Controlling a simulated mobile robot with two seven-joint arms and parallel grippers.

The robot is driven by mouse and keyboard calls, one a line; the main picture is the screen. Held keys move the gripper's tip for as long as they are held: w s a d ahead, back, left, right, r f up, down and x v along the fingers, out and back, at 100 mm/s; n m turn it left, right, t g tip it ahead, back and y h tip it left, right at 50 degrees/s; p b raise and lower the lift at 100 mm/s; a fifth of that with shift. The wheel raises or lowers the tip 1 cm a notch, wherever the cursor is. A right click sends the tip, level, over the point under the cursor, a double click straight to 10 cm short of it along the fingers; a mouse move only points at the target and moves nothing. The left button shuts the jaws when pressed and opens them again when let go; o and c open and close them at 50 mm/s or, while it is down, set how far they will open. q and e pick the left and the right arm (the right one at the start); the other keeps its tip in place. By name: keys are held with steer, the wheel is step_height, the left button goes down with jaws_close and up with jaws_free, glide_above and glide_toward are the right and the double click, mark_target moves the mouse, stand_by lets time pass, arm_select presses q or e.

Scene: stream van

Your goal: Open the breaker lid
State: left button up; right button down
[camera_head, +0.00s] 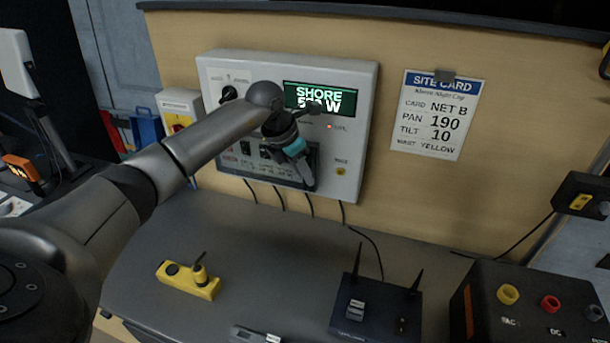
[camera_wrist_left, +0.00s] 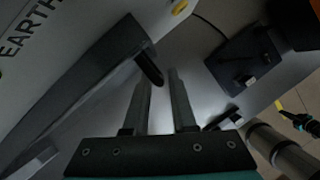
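The white power panel (camera_head: 362,90) hangs on the wooden wall with a lit green display (camera_head: 338,98). Its dark-framed breaker lid (camera_head: 262,172) is on the lower half, partly hidden behind my left gripper. My left gripper (camera_head: 308,184) is at the lid's right side. In the left wrist view the two fingers (camera_wrist_left: 159,78) stand apart with nothing between them. A dark rounded peg (camera_wrist_left: 150,68) at the end of a dark bar (camera_wrist_left: 100,75) lies just past the fingertips; contact is unclear. How far the lid stands open I cannot tell. My right gripper is not in view.
The grey desk (camera_head: 270,245) below holds a yellow block with a short stick (camera_head: 189,279) and a black router with antennas (camera_head: 375,308). A black box with coloured knobs (camera_head: 530,300) is at the right. A site card (camera_head: 437,115) hangs right of the panel.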

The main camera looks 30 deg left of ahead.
arm_select(q)
steer(key=shift+w+d+f, duration=0.1)
steer(key=shift+w+f, duration=0.1)
steer(key=shift+f, duration=0.45)
jaws_close()
steer(key=shift+r, duration=0.1)
stand_by(0.9)
